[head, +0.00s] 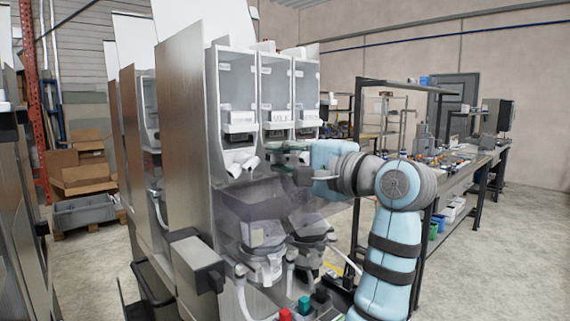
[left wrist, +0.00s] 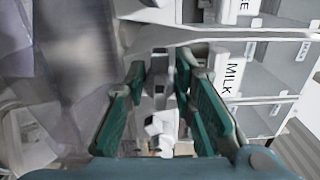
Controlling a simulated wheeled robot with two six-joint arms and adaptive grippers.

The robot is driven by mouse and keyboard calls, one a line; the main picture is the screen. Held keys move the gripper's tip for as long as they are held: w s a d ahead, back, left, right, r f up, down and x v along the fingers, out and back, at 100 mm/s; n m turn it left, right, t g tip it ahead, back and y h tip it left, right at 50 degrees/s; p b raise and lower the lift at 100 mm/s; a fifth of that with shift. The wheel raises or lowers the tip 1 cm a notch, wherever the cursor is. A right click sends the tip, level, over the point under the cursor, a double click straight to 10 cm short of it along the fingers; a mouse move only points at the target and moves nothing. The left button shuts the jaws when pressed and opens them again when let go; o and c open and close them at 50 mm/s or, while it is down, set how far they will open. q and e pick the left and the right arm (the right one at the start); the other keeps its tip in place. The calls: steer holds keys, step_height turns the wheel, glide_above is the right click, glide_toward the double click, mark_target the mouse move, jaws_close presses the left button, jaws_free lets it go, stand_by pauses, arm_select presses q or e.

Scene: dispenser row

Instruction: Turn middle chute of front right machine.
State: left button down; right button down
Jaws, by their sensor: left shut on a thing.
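The front right machine (head: 188,130) is a tall cabinet with three clear-fronted hoppers in a row. The middle hopper (head: 275,85) carries a label that seems to read MILK; a MILK label (left wrist: 232,82) is clear in the left wrist view. My left gripper (head: 280,154) is at chute height below the middle hopper, its green fingers shut on a small grey-white chute part (left wrist: 160,62). The fingers hide most of that chute in the head view. White spouts (head: 235,169) show just left of the gripper. I cannot tell the chute's turn angle. My right gripper is not in view.
A translucent cover (head: 240,208) and mixing parts (head: 262,262) sit below the chutes. A grey box (head: 194,255) juts from the machine's lower left. Coloured caps (head: 304,304) stand low in front. A workbench (head: 470,165) is at the back right; floor between is partly open.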

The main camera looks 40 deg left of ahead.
arm_select(q)
steer(key=n, duration=0.2)
steer(key=n+b, duration=0.1)
steer(key=n, duration=0.3)
steer(key=shift+w+f, duration=0.1)
steer(key=shift+f, duration=0.3)
stand_by(0.3)
steer(key=c, duration=1.7)
jaws_free()
